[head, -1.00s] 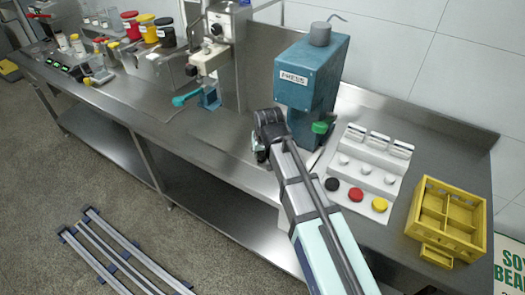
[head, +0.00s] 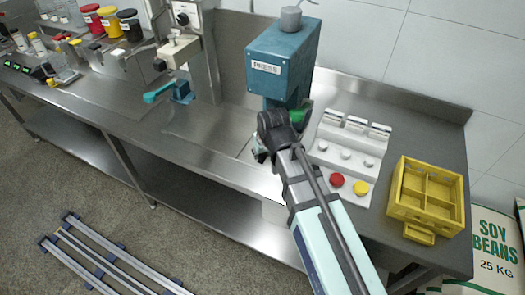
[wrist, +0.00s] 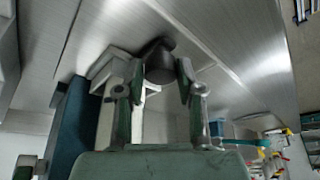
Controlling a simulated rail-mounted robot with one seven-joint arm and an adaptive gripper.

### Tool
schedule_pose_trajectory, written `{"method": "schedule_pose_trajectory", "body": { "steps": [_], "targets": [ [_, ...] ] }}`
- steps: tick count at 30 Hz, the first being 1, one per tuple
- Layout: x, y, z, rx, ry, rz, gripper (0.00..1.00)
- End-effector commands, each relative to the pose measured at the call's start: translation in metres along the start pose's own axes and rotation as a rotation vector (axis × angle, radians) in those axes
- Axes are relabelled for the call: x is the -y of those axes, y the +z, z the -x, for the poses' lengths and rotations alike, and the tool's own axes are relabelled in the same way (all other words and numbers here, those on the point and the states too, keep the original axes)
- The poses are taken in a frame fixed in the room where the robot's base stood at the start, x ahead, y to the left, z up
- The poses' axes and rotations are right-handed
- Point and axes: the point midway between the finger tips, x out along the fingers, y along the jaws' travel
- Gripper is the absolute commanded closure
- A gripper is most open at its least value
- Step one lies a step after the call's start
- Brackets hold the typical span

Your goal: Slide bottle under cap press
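The teal press (head: 283,62) stands at the back of the steel counter, with a green part low on its right side (head: 303,115). My gripper (head: 258,152) is at the foot of the press, by its front left; my wrist hides much of the press base. In the wrist view my gripper's two fingers (wrist: 156,82) stand apart, on either side of a dark grey round thing (wrist: 160,64), perhaps the bottle. I see no clear grip on it. The press column shows at the left of the wrist view (wrist: 72,130), beside a pale base plate.
A white cap tray (head: 350,135) with a red cap (head: 337,180) and a yellow cap (head: 361,188) lies right of the press. A yellow divided crate (head: 425,200) is farther right. A filling machine (head: 180,48) stands left. Counter between is clear.

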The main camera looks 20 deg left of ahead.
Motion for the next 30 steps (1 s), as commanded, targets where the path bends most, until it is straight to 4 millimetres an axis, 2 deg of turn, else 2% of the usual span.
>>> {"method": "schedule_pose_trajectory", "body": {
  "steps": [17,23,30],
  "targets": [
    [-0.001,0.001,0.006,0.0,0.001,-0.001,0.55],
    [-0.001,0.001,0.029,-0.002,0.001,-0.001,0.55],
    [-0.001,0.001,0.071,-0.003,0.002,-0.001,0.55]
  ]
}}
